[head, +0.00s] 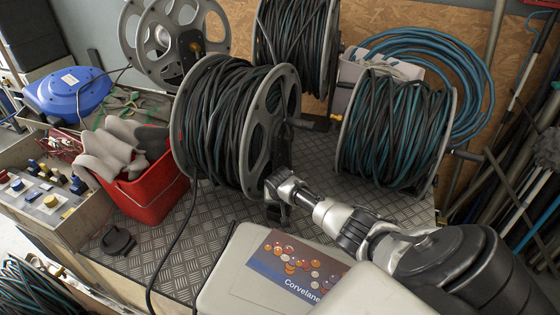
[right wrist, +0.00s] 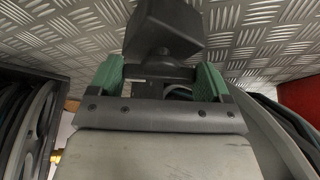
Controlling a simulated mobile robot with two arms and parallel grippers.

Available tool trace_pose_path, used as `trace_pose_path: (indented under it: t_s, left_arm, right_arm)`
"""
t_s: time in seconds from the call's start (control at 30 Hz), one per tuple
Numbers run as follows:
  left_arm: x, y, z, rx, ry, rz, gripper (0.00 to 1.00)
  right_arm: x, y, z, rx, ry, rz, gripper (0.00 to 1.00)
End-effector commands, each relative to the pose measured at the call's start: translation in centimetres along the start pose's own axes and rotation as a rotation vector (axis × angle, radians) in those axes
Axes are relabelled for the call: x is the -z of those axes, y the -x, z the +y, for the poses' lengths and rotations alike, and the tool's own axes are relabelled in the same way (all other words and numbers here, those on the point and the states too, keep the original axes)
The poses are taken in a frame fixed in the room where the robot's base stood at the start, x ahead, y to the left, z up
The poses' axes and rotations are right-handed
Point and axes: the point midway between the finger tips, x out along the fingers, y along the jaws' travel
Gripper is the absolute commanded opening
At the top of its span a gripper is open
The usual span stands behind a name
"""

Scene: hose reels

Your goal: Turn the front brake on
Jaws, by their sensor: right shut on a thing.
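The front hose reel (head: 262,130) has a grey spoked side plate and is wound with black and dark green hose. My right gripper (head: 280,190) is low at the right side of this reel, close to its rim. In the right wrist view its green-padded fingers (right wrist: 160,80) are shut on a black part, which I take for the front brake. A black blocky knob (right wrist: 164,28) shows just beyond the fingertips. The fingers and wrist hide part of it, and I cannot tell its turned position. My left gripper is not in view.
A second wound reel (head: 392,135) stands right, with another behind. A red bin (head: 150,190) with gloves, a control box (head: 45,200) and a blue case (head: 68,92) are left. A pale case (head: 235,280) lies in front. Bare tread plate (head: 190,245) shows between.

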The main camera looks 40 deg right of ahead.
Motion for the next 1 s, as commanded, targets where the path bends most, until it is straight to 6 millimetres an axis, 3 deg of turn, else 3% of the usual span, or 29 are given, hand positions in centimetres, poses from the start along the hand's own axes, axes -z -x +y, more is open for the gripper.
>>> trace_pose_path:
  t_s: [0.5,1.0]
  left_arm:
    - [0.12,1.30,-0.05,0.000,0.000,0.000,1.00]
    - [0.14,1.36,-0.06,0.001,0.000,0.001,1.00]
  right_arm:
    - [0.10,0.02,-0.31,-0.134,-0.326,0.000,0.55]
    - [0.22,0.02,-0.28,-0.162,-0.392,0.003,0.55]
